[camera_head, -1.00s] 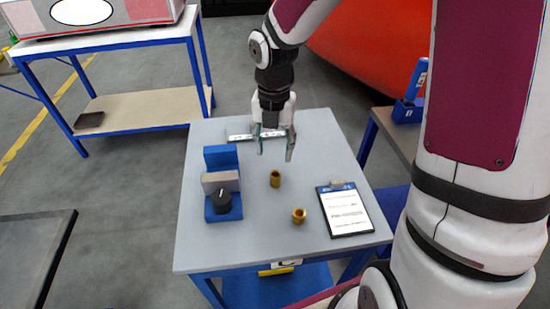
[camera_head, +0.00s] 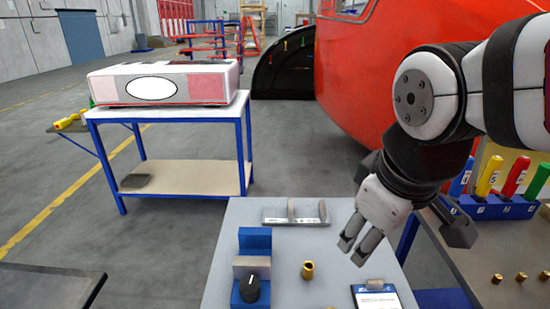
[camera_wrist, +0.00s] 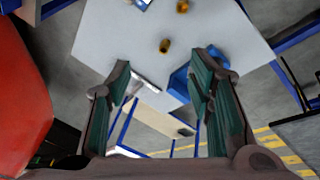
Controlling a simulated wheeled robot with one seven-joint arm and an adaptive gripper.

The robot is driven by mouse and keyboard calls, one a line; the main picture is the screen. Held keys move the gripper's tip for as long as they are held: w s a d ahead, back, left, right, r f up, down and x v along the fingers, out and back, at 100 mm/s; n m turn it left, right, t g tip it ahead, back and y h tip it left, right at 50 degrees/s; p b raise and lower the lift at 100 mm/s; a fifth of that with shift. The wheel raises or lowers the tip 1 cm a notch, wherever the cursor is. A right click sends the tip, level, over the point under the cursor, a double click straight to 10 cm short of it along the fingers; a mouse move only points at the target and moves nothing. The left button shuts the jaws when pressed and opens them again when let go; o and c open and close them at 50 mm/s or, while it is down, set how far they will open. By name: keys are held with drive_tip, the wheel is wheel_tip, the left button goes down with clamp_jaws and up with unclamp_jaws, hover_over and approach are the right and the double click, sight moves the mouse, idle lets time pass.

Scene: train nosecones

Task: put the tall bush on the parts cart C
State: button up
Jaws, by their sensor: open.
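A brass bush (camera_head: 308,270) stands upright on the grey-topped table (camera_head: 222,290), right of the blue fixture; it also shows in the wrist view (camera_wrist: 165,46). A second brass bush (camera_wrist: 183,6) lies beyond it at the wrist view's top edge. The nearer-to-fixture one looks taller. My gripper (camera_head: 358,245) is open and empty, raised above the grey table's right side, apart from both bushes. In the wrist view its fingers (camera_wrist: 163,88) are spread wide. No cart label is legible, so I cannot tell which is cart C.
A blue fixture with a black knob (camera_head: 250,288), a grey bracket (camera_head: 295,214) and a clipboard (camera_head: 376,296) are on the table. A blue-framed cart (camera_head: 168,111) bears a large box (camera_head: 165,84). The right bench holds coloured-handled tools (camera_head: 513,176) and several brass pieces (camera_head: 496,279).

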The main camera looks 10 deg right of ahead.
drive_tip(key=s+m, duration=0.1)
drive_tip(key=m, duration=0.1)
drive_tip(key=s+m, duration=0.1)
drive_tip(key=s+m+t, duration=0.1)
drive_tip(key=s+m, duration=0.1)
drive_tip(key=shift+a+r+m+y, duration=0.1)
drive_tip(key=shift+r+m+y, duration=0.2)
drive_tip(key=shift+r+y, duration=0.1)
